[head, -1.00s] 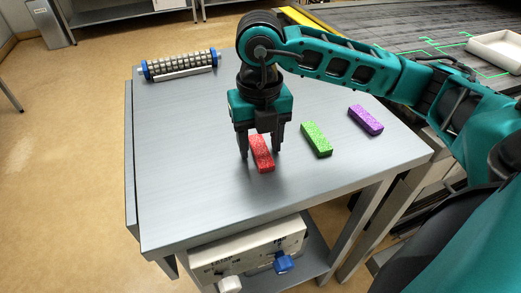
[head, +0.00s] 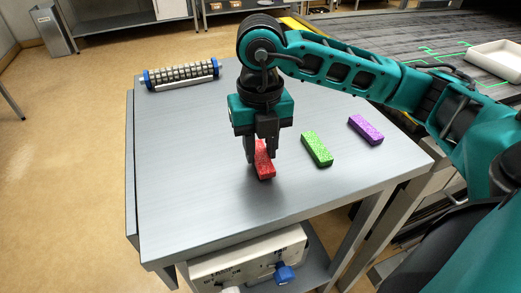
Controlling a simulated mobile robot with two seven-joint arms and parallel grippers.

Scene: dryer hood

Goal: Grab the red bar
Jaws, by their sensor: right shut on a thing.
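The red bar (head: 264,164) is speckled and lies near the middle of the grey metal table (head: 190,190) in the head view. My right gripper (head: 261,157) points down over it and is shut on it, with one finger on each side. The fingers and palm hide the far end of the bar. I cannot tell whether the bar is clear of the table top. My left gripper is not in view.
A green bar (head: 317,149) and a purple bar (head: 366,129) lie to the right of the red bar. A blue-ended roller rack (head: 181,75) stands at the back left. A white box (head: 248,265) sits on the lower shelf. The table's left side is clear.

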